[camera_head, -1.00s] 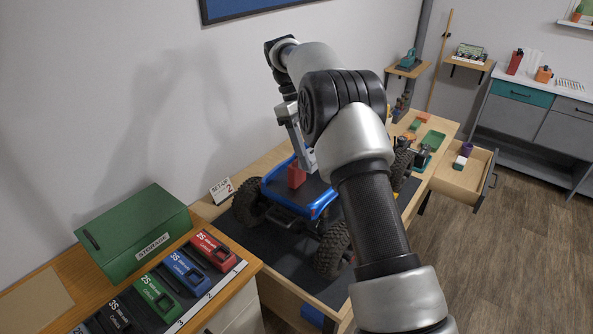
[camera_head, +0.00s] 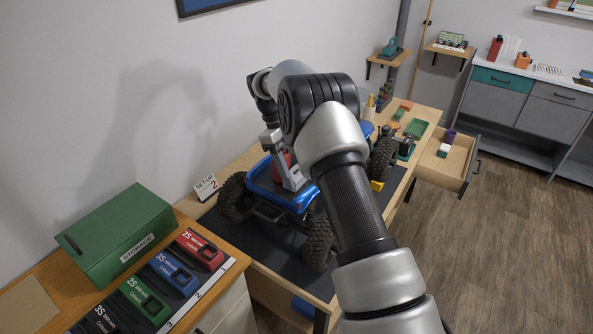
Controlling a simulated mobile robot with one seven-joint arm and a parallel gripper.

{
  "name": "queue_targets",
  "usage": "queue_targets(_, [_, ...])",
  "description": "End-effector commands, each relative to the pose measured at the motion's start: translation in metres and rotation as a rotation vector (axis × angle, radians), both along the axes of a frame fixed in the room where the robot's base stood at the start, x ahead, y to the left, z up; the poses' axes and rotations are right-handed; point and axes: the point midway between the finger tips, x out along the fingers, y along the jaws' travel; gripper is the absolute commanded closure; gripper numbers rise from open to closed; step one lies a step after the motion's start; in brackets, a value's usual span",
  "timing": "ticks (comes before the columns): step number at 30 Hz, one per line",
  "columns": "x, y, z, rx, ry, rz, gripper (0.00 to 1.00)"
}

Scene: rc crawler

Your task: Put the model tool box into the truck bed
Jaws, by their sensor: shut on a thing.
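The blue truck (camera_head: 268,189) stands on a dark mat on the wooden bench, its open bed facing me. The model tool box, a small red block (camera_head: 280,161), shows in part at the bed, mostly behind my gripper. My gripper (camera_head: 293,178) points down into the bed and is shut on the red tool box. Its fingertips and the box's underside are hard to make out, so I cannot tell whether the box touches the bed floor. My arm hides the truck's right side.
A green storage box (camera_head: 118,235) and a row of battery packs (camera_head: 173,272) stand on the near left bench. A "SET-UP 2" sign (camera_head: 207,186) is left of the truck. An open drawer (camera_head: 455,160) juts out at the right. The floor there is clear.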

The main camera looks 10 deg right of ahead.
Motion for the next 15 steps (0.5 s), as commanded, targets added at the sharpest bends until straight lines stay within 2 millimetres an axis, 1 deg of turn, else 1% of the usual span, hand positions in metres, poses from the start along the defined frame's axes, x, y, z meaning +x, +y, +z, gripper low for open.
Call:
queue_targets(5, [0.0001,-0.0001,-0.0008,0.0,0.0,0.0,0.68])
queue_targets(6, [0.0,0.0,-0.0016,0.0,0.0,0.0,0.4])
queue_targets(8, [0.0,0.0,-0.0011,0.0,0.0,0.0,0.3])
queue_targets(9, [0.0,0.0,-0.0011,0.0,0.0,0.0,0.24])
queue_targets(15, [0.0,0.0,-0.001,0.0,0.0,0.0,0.23])
